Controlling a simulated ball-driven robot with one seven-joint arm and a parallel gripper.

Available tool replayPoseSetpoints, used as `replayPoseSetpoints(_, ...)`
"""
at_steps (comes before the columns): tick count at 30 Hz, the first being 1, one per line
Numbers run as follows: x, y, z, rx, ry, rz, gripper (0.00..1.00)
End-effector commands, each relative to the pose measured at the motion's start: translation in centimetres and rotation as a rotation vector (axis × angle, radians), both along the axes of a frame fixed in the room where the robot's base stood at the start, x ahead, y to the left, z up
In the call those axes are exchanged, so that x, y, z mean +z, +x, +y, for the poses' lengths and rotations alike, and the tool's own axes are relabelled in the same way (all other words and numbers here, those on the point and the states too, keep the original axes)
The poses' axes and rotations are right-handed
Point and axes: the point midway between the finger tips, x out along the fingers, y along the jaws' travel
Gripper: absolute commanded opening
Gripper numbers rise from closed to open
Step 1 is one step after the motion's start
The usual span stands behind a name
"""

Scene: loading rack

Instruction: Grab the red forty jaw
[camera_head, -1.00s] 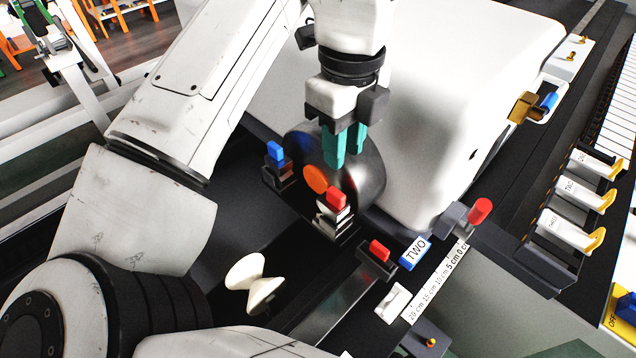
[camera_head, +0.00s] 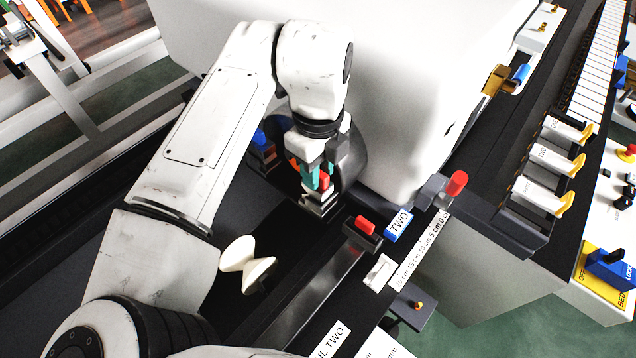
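A jaw with a red top (camera_head: 324,181) and a pale stepped body (camera_head: 317,203) sits at the front of the dark round chuck (camera_head: 351,158). I cannot read a number on it. My gripper (camera_head: 319,177) has its two teal fingers pointing down at the red top, one on its left and one behind its right. The fingers are apart, with red showing between them. Whether they touch the red part is too small to tell.
A blue-topped jaw (camera_head: 260,138) is left of the chuck. Another red piece (camera_head: 364,225) sits on the rail, beside a blue TWO label (camera_head: 398,224). A red-tipped lever (camera_head: 456,184) stands right. A cream spool-shaped part (camera_head: 245,263) is front left. The big white housing (camera_head: 410,90) stands behind.

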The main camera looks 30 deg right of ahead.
Motion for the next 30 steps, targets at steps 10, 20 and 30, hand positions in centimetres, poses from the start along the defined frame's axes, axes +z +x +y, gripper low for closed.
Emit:
replayPoseSetpoints(10, -0.26, 0.02, 0.01, 0.0, 0.0, -0.001, 0.21)
replayPoseSetpoints(20, -0.24, 0.01, 0.0, 0.0, 0.0, 0.0, 0.0)
replayPoseSetpoints(30, -0.24, 0.01, 0.0, 0.0, 0.0, 0.0, 0.0)
